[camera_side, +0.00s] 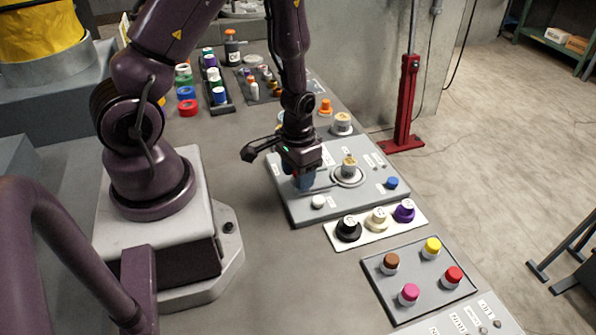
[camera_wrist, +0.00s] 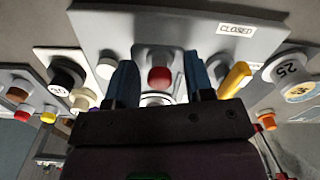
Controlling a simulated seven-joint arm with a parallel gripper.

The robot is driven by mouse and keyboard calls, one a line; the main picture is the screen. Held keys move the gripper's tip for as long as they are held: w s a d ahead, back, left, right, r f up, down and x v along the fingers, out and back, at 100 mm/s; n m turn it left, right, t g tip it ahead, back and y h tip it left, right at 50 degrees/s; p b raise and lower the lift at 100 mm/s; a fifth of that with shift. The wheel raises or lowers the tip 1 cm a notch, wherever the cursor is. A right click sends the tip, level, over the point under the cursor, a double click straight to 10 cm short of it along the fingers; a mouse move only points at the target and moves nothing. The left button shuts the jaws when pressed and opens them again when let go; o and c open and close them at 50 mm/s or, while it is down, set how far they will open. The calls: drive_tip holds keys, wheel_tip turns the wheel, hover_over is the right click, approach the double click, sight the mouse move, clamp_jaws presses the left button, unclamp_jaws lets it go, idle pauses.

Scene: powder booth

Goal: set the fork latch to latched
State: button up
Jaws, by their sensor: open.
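The grey panel (camera_side: 290,212) lies on the bench and carries a round metal ring fitting (camera_side: 348,176) with a tan-topped post (camera_side: 349,162). A thin metal bar (camera_side: 322,187) runs from the ring towards my gripper (camera_side: 304,183). I cannot tell for sure which part is the fork latch. My gripper, with blue fingers, is low over the panel, left of the ring. In the wrist view my gripper (camera_wrist: 161,82) is open, and a red knob (camera_wrist: 159,76) shows between its fingers. A yellow handle (camera_wrist: 236,76) is right of the fingers. Contact cannot be seen.
A white knob (camera_side: 318,202) and a blue knob (camera_side: 392,182) stand on the same panel. A "CLOSED" label (camera_wrist: 236,29) shows in the wrist view. A white plate (camera_side: 337,241) with three knobs and a grey tray (camera_side: 424,283) with several coloured knobs lie nearer the camera.

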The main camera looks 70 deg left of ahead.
clamp_jaws()
drive_tip(key=shift+w, duration=3.05)
unclamp_jaws()
wheel_tip(320, 180, up, 13)
drive_tip(key=shift+s, duration=0.1)
